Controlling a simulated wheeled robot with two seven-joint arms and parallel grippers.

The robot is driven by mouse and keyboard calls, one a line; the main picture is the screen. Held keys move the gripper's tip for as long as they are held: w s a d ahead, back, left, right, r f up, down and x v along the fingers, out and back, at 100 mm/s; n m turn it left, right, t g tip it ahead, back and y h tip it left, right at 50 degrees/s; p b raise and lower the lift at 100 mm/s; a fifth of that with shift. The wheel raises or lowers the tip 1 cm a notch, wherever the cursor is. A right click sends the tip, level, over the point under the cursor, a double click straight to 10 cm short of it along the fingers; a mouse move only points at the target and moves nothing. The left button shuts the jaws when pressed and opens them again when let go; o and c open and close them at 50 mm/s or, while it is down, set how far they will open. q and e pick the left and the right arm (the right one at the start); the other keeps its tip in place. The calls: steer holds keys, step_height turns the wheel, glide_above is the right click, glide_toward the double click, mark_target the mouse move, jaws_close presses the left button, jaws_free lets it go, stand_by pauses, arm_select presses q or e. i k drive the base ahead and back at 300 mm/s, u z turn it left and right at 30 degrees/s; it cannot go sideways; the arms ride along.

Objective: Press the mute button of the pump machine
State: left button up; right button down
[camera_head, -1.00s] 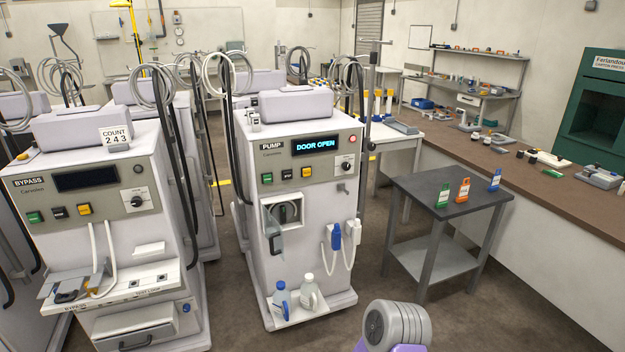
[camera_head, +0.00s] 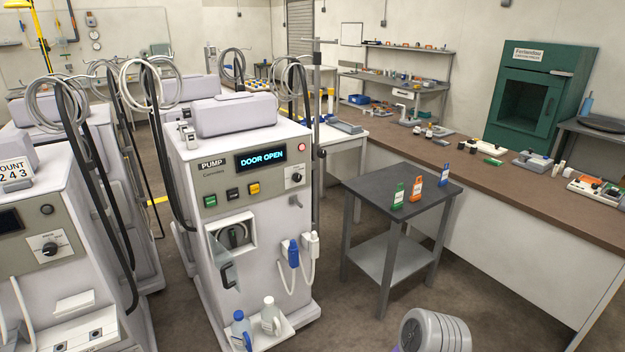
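The pump machine (camera_head: 225,165), a pale cabinet labelled PUMP, stands left of centre in the head view. Its display (camera_head: 262,158) reads DOOR OPEN in blue letters. Below it is a row of small square buttons: a green one (camera_head: 210,201), a dark-framed middle one (camera_head: 232,194) and a yellow one (camera_head: 253,188). Their labels are too small to read, so I cannot tell which is mute. A round red light or button (camera_head: 301,147) and a knob (camera_head: 297,177) are at the right. The small front door (camera_head: 226,272) hangs open. Neither gripper is in view.
Blue-capped and white jugs (camera_head: 270,316) stand on the pump's front ledge. A grey table (camera_head: 375,187) with three coloured tags stands to its right. Another machine (camera_head: 55,230) stands close on the left. Floor is open in front. My own grey arm link shows at the bottom.

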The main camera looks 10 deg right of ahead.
mark_target(254, 189)
steer(key=z, duration=0.45)
steer(key=i, duration=1.1)
steer(key=u, duration=0.55)
steer(key=i, duration=0.7)
steer(key=u, duration=0.55)
